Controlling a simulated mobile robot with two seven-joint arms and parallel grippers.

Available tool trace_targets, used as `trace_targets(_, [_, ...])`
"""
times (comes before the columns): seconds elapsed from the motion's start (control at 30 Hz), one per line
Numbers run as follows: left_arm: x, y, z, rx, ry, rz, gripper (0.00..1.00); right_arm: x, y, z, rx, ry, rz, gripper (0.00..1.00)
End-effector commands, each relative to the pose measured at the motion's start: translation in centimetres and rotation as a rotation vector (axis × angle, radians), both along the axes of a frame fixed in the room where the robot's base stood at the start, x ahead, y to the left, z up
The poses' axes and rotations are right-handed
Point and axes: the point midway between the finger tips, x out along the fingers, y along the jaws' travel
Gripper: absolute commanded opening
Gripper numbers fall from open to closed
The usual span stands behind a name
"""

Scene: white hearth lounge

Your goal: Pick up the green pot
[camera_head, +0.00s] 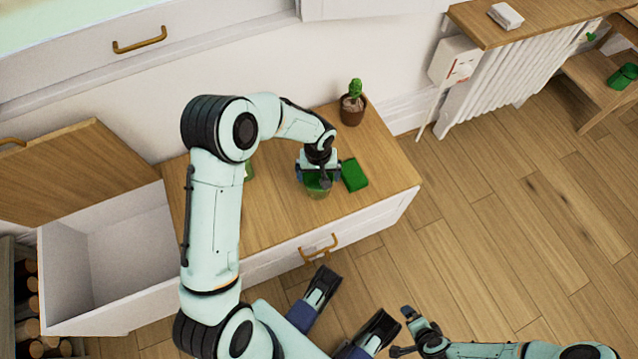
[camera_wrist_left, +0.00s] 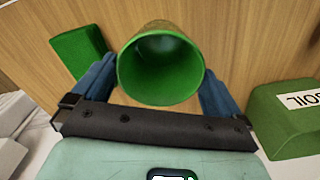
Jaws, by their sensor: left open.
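The green pot (camera_head: 318,192) stands on the wooden cabinet top, partly hidden under my left gripper (camera_head: 318,175). In the left wrist view the pot (camera_wrist_left: 160,72) shows its round open mouth, looks empty and lies between the two blue fingers of my left gripper (camera_wrist_left: 157,92). The fingers are open, one on each side of it; I cannot tell whether they touch it. Part of my right arm, with dark end parts (camera_head: 405,332), shows at the bottom right over the floor; its jaw state is unclear.
A green block (camera_head: 354,174) lies close beside the pot. A potted cactus (camera_head: 353,103) stands behind, near the wall. A green bag marked SOIL (camera_wrist_left: 288,118) lies on the other side. An open white drawer (camera_head: 105,255) is at left. Floor at right is clear.

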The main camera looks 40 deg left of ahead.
Motion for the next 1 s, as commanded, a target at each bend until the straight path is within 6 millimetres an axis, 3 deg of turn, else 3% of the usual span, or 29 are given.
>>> trace_targets(0.03, [-0.2,-0.1,-1.3,-0.002,0.004,0.000,1.00,0.5,-0.3,-0.6,-0.007,-0.013,-0.006,1.00])
trace_targets(0.17, [-0.1,0.0,-2.9,-0.001,0.003,0.000,1.00,0.2,-0.6,-1.4,-0.011,0.000,-0.010,1.00])
trace_targets(0.4, [-0.1,-0.1,-3.0,-0.001,-0.001,0.000,1.00,0.1,-0.6,-1.4,-0.011,0.003,-0.011,1.00])
trace_targets(0.43, [-0.1,-0.1,-3.0,-0.001,-0.001,0.000,0.94,0.1,-0.6,-1.3,-0.011,0.003,-0.011,1.00])
trace_targets(0.53, [-0.1,-0.1,-3.0,-0.001,-0.001,0.000,0.61,0.1,-0.6,-1.3,-0.011,0.004,-0.010,1.00])
trace_targets(0.57, [-0.1,-0.1,-3.0,0.000,0.000,0.000,0.60,0.1,-0.6,-1.3,-0.011,0.004,-0.010,1.00])
trace_targets(0.83, [-0.1,-0.1,-2.9,-0.001,-0.001,0.000,0.59,0.1,-0.6,-1.3,-0.010,0.003,-0.011,1.00])
trace_targets(1.0, [0.0,0.0,-1.7,0.001,-0.002,0.000,0.59,0.2,-0.5,-0.8,-0.008,-0.001,-0.008,1.00])
